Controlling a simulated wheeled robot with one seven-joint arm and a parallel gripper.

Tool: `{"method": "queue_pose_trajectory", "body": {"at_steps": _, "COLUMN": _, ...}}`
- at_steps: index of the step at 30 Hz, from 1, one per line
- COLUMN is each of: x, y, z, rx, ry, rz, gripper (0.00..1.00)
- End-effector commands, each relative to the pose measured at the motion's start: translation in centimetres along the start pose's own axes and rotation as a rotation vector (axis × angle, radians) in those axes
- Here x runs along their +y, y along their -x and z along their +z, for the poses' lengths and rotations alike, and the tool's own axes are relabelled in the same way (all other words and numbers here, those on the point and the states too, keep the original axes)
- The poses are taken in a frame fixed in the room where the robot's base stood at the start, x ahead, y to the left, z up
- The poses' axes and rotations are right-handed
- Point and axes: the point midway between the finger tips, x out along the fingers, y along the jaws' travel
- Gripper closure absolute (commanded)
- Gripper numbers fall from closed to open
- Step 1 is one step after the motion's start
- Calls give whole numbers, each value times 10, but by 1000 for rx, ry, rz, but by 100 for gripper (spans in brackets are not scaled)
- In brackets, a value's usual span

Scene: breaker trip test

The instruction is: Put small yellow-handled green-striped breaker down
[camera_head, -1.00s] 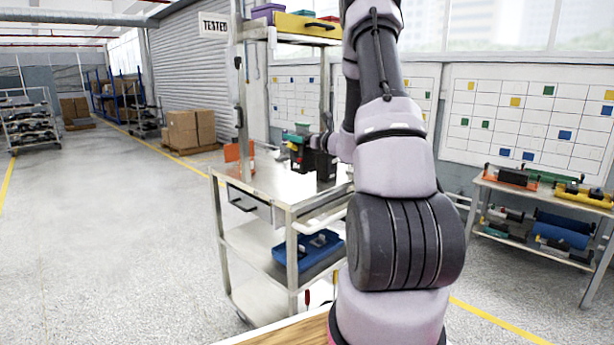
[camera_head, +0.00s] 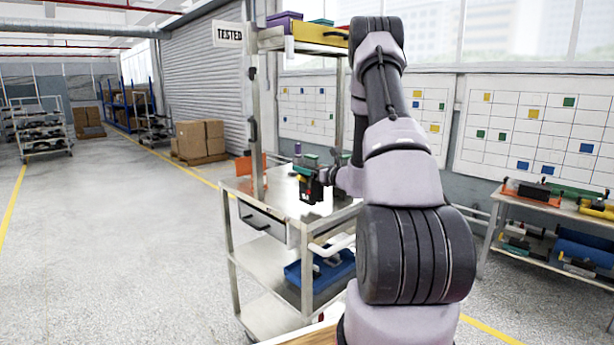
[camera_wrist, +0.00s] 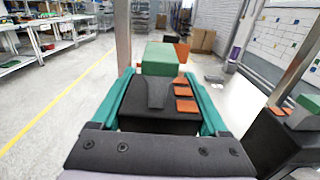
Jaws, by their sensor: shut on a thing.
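My gripper (camera_wrist: 160,78) is shut on a small breaker (camera_wrist: 158,122), which shows a black body, a green block on top and orange tabs in the wrist view. Its teal fingers lie along both sides of it. In the head view the breaker (camera_head: 311,190) is dark with red and yellow bits, at the cart's steel top (camera_head: 272,190). My gripper (camera_head: 328,175) reaches it from the right. I cannot tell whether the breaker touches the top. The yellow handle is not clear in the wrist view.
Another black unit with a green edge (camera_wrist: 282,138) stands close on the right in the wrist view. An orange piece (camera_head: 243,167) is on the cart's left side. A cart post (camera_head: 256,120) rises nearby. A blue bin (camera_head: 322,268) sits on a lower shelf.

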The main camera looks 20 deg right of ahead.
Motion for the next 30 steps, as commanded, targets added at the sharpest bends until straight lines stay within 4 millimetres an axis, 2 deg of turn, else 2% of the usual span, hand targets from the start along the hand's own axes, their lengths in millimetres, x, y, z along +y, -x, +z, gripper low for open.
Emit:
{"method": "queue_pose_trajectory", "body": {"at_steps": 3, "x": 0, "y": 0, "z": -19, "rx": 1, "ry": -3, "rz": -1, "gripper": 100}}
{"method": "queue_pose_trajectory", "body": {"at_steps": 5, "x": 0, "y": 0, "z": -24, "rx": -1, "ry": -3, "rz": -1, "gripper": 100}}
{"method": "queue_pose_trajectory", "body": {"at_steps": 16, "x": 0, "y": 0, "z": -27, "rx": -1, "ry": -1, "rz": 0, "gripper": 100}}
{"method": "queue_pose_trajectory", "body": {"at_steps": 17, "x": 0, "y": 0, "z": -28, "rx": 0, "ry": -1, "rz": 0, "gripper": 15}}
{"method": "queue_pose_trajectory", "body": {"at_steps": 18, "x": 0, "y": 0, "z": -28, "rx": 0, "ry": -1, "rz": 0, "gripper": 0}}
{"method": "queue_pose_trajectory", "body": {"at_steps": 27, "x": 0, "y": 0, "z": -24, "rx": 0, "ry": -1, "rz": 0, "gripper": 0}}
{"method": "queue_pose_trajectory", "body": {"at_steps": 30, "x": 0, "y": 10, "z": -25, "rx": 2, "ry": -1, "rz": -1, "gripper": 0}}
